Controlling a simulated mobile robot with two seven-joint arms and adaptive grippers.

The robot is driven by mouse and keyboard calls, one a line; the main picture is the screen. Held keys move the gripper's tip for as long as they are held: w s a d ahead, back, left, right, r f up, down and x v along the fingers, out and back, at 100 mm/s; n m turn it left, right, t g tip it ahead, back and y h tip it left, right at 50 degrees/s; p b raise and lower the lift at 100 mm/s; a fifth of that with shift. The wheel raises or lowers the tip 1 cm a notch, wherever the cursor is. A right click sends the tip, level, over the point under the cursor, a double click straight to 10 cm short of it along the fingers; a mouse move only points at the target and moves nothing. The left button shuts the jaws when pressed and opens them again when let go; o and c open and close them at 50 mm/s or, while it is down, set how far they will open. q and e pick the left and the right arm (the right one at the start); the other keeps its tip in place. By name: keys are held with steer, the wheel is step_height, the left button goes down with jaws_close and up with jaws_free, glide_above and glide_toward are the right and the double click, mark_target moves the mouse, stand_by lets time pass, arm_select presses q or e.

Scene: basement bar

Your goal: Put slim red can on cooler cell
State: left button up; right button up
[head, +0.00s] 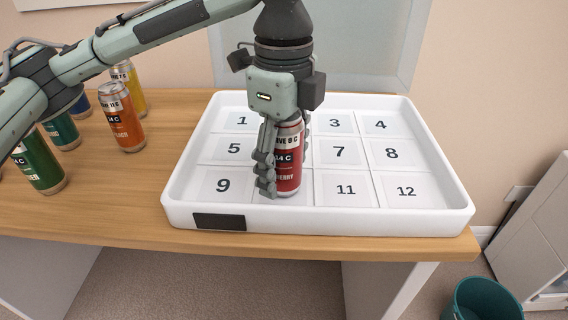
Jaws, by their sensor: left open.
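The slim red can (290,172) is upright in the white cooler tray (330,222). Its base appears over the cell between 9 and 11, whose number is hidden. Whether the base touches the tray floor is hard to tell. My left gripper (284,160) points down from above, with its open fingers around the can. The near finger is at the can's left side, and the other is mostly hidden behind the can. The palm is just above the can's top. Cells 2 and 6 are also covered by the gripper and can.
Other cans stand on the wooden table (110,187) at left: an orange can (121,120), a yellow can (133,88), a dark green can (39,163) and a teal can (62,131). The other visible tray cells are empty. A teal bin (482,300) stands on the floor at right.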

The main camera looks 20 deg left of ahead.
mark_target(285, 131)
arm_select(q)
step_height(285, 131, up, 6)
steer(key=shift+f+p, duration=0.25)
steer(key=shift+p, duration=0.3)
step_height(285, 131, up, 5)
steer(key=shift+f+p, duration=0.1)
steer(key=shift+p, duration=0.45)
steer(key=shift+r, duration=0.8)
arm_select(e)
steer(key=s+d+f+g, duration=0.2)
steer(key=s+d+f, duration=0.1)
steer(key=f, duration=0.1)
steer(key=shift+s+f+g+h, duration=0.15)
steer(key=shift+f+g+h, duration=0.15)
steer(key=shift+f+g, duration=0.1)
